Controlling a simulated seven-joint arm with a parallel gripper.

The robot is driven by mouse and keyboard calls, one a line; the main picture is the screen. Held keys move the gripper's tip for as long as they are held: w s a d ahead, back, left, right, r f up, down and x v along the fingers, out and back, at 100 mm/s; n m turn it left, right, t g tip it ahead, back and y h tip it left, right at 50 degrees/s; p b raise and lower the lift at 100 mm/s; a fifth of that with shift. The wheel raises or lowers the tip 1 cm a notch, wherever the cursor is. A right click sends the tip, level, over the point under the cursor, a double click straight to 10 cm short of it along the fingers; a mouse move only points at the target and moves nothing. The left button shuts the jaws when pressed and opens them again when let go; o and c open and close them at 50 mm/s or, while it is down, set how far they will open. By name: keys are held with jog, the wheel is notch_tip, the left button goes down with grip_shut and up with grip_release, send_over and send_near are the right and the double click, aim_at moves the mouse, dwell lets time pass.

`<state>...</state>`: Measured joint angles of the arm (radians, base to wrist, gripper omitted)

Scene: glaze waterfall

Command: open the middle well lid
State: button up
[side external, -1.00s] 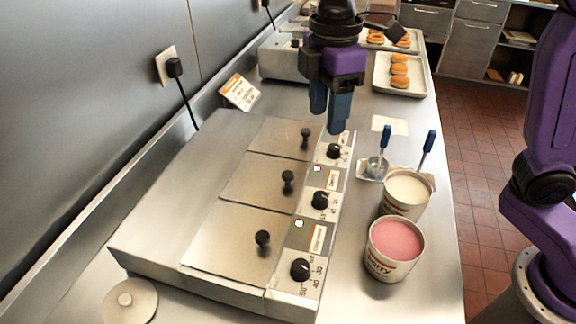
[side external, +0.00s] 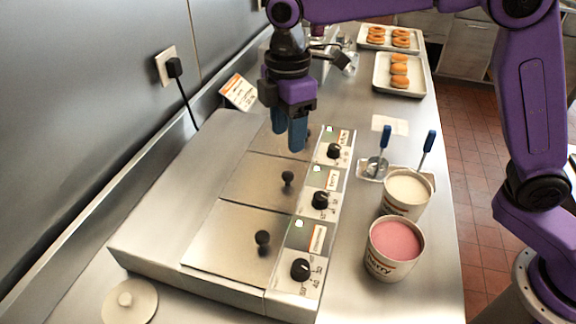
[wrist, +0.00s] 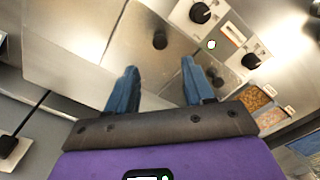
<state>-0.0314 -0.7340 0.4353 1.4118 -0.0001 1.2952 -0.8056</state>
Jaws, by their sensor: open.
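The middle well lid (side external: 255,180) is a flat metal plate lying shut on the steel warmer, between the near lid (side external: 225,240) and the partly hidden far lid (side external: 262,142). Its black knob (side external: 287,178) stands upright. My gripper (side external: 287,142) points down with its blue fingers apart and empty. In the side view it overlaps the far lid and is above and beyond the middle knob. In the wrist view, the middle knob (wrist: 160,40) shows ahead of the gap between the fingertips (wrist: 158,68), untouched.
A panel of black dials (side external: 320,200) runs along the warmer's right side. A pink tub (side external: 395,245), a cream tub (side external: 407,190) and blue-handled ladles (side external: 385,137) stand to its right. A round lid (side external: 130,300) lies at front left. Doughnut trays (side external: 400,88) are at the back.

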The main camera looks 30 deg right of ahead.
aim_at(288, 174)
notch_tip(288, 174, down, 9)
jog(key=shift+f, duration=0.15)
dwell(0.4)
